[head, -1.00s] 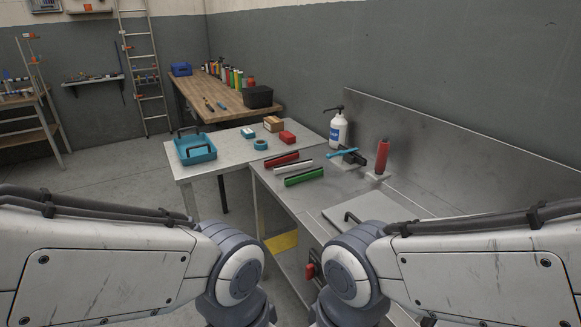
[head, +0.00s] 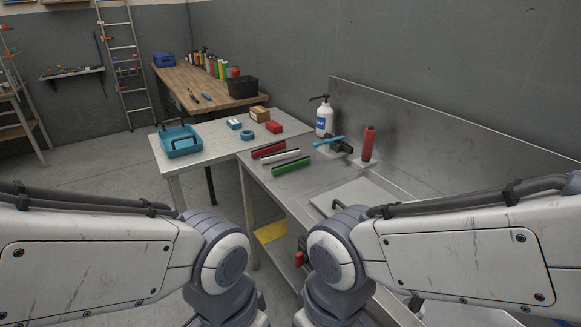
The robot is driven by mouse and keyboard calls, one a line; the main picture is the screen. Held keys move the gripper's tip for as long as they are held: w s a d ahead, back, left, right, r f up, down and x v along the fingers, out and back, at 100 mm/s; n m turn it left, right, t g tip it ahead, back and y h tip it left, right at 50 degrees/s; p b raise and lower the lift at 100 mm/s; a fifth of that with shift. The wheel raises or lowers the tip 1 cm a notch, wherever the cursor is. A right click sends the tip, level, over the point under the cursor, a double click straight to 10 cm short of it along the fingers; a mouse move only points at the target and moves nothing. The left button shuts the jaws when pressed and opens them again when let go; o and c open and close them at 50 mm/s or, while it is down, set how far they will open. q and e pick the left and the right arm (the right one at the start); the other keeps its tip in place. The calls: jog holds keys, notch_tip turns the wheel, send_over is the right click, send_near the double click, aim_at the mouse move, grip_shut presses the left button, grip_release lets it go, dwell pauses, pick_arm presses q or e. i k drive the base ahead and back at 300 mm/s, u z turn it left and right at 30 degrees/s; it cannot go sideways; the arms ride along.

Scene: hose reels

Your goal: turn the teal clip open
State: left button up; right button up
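A teal lever-like piece (head: 329,141), which may be the teal clip, lies across a small black fixture (head: 338,149) on the metal bench. It sits between the white pump bottle (head: 324,118) and a red cylinder (head: 368,143). It is small at this distance, and I cannot tell whether it is open or shut. My two arms come in from the left and right at the bottom and bend downward near the middle. Both grippers are out of view below the picture, and nothing of mine is near the teal piece.
Red, white and green bars (head: 293,183) lie on the bench front. A grey lid-like plate with a black handle (head: 355,196) is nearer. A tall metal backsplash (head: 430,145) closes the right side.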

aim_at(328, 140)
jog(key=u, duration=0.25)
jog(key=i, duration=0.3)
jog(key=u, duration=0.9)
jog(key=i, duration=1.2)
jog(key=z, duration=0.9)
jog(key=i, duration=0.35)
jog(key=z, duration=0.25)
